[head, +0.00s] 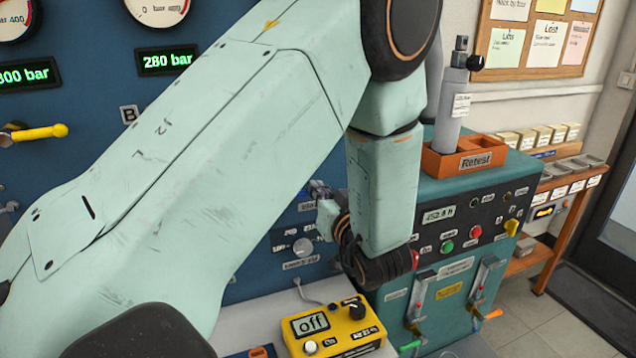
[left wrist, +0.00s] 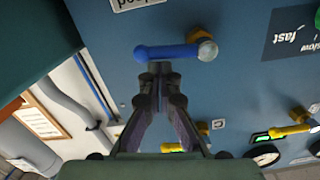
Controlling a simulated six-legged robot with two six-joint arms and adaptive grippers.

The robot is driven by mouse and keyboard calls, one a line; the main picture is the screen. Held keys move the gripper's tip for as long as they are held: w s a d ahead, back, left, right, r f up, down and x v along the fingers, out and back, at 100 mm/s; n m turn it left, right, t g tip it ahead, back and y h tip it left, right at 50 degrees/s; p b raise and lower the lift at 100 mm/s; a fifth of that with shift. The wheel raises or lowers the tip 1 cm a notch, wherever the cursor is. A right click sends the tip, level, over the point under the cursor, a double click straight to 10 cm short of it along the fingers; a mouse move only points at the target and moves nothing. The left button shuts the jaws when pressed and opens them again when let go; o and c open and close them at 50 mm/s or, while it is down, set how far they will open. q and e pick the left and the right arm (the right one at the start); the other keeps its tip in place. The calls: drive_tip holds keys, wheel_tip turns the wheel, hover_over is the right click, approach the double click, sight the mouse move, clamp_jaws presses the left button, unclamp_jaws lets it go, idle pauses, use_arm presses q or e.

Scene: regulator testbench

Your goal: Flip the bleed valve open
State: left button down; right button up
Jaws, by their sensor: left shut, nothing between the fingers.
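The bleed valve shows in the left wrist view as a blue lever (left wrist: 168,52) on a brass fitting with a pale round end, on the blue panel. A partly cut-off white label, seen upside down, sits above it. My left gripper (left wrist: 160,68) is shut and empty. Its fingertips are right at the lever's edge in the picture; I cannot tell whether they touch it. In the head view my left arm covers much of the panel and hides the blue lever. My right gripper is not in view.
Yellow-handled valves (left wrist: 290,131) and gauges are elsewhere on the panel. In the head view, a yellow box reading "off" (head: 333,325) stands on the bench below my arm. A green console (head: 465,215) with an orange tray (head: 476,160) is to the right.

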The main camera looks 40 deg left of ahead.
use_arm(q)
wheel_tip(320, 180, down, 7)
drive_tip(key=s+a+m+p, duration=0.1)
drive_tip(key=m+p, duration=0.5)
drive_tip(key=m, duration=0.8)
drive_tip(key=shift+s+a+r+m+y, duration=0.2)
drive_tip(key=shift+s+a+m+y, duration=0.15)
drive_tip(key=shift+s, duration=0.6)
